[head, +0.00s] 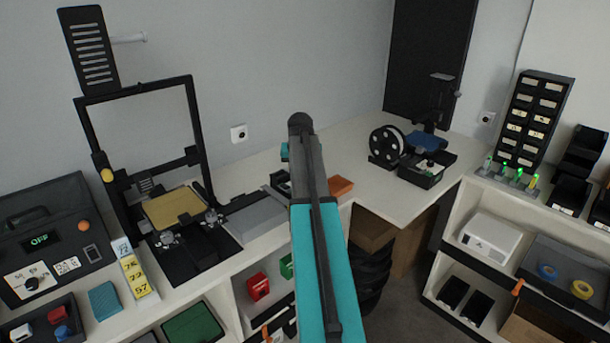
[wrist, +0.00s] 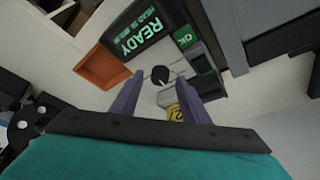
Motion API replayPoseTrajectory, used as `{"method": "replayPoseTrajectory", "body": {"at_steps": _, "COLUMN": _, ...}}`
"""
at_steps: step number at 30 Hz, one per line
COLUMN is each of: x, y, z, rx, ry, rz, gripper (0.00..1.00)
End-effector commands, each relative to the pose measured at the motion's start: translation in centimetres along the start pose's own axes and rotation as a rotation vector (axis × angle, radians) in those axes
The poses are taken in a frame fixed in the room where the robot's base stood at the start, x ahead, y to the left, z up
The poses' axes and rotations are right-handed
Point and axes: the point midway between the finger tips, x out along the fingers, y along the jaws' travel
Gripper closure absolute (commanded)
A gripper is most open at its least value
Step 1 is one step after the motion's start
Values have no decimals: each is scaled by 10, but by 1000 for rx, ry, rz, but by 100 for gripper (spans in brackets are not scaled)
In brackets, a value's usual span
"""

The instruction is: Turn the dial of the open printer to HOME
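The open-frame printer (head: 196,130) stands on the bench at the left in the head view, with a yellow bed (head: 172,207). In the wrist view a small black dial (wrist: 160,75) sits on a pale panel, beside a black display reading READY (wrist: 140,35) and a green OK label (wrist: 185,38). The marks around the dial are too small to read. My gripper (wrist: 159,78) is open, its two purple fingers apart on either side of the dial, with gaps showing; I cannot tell the height. In the head view my arm hides the gripper and dial.
An orange tray (wrist: 103,66) lies beside the display; it also shows in the head view (head: 340,187). A grey box (head: 256,217) stands close by. A black control box reading OFF (head: 40,240), with its own knob, is at far left. A spool (head: 387,146) stands farther right.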

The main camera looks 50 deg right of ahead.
Motion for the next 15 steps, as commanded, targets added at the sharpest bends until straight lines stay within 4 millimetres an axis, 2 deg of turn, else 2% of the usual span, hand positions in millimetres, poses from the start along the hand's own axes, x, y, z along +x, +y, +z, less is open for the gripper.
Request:
{"method": "replayPoseTrajectory", "body": {"at_steps": 10, "x": -2, "y": 1, "z": 2, "rx": 0, "ry": -3, "rz": 1, "gripper": 59}}
{"method": "replayPoseTrajectory", "body": {"at_steps": 15, "x": -11, "y": 1, "z": 2, "rx": 0, "ry": -2, "rz": 1, "gripper": 59}}
